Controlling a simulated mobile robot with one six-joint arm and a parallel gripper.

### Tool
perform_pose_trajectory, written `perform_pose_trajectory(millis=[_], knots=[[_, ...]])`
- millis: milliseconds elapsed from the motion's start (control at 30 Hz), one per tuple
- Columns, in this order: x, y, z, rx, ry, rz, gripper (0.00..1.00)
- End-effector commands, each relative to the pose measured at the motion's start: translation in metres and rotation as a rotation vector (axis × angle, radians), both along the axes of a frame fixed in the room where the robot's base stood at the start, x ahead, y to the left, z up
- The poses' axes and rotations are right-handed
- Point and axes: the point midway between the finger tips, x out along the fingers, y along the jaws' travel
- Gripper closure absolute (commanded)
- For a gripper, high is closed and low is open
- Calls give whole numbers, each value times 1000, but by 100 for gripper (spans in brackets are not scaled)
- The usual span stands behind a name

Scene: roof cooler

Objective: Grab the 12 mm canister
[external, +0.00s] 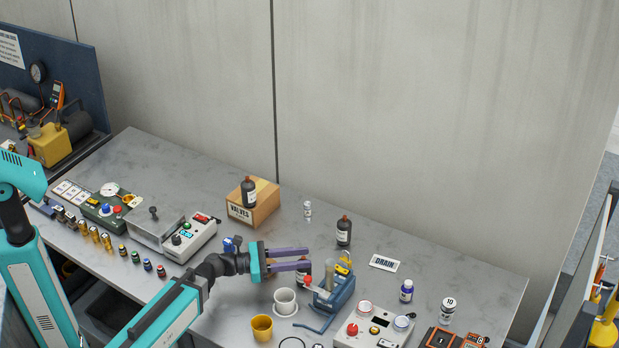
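No canister here can be read as the 12 mm one. A white canister (448,308) with dark marking that looks like "10" stands upright at the bench's right end. A smaller pale canister (307,210) stands at the back, right of the wooden box; its label is too small to read. My gripper (310,258) is over the middle of the bench, its two purple fingers pointing right and apart, with nothing seen between them. It is apart from both canisters. A dark bottle (302,275) partly shows just below the fingers.
A wooden box (262,207) bears a dark bottle (249,192). Another dark bottle (344,232) and a blue bottle (406,291) stand near a DRAIN sign (385,263). A blue device (334,292), white cup (285,300) and yellow cup (262,327) crowd the front.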

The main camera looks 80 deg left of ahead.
Motion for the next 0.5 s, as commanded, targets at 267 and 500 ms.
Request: perform_pose_trajectory(millis=[267,500], knots=[[6,-2,2,0,0,-1,67],[32,-8,6,0,0,-2,67]])
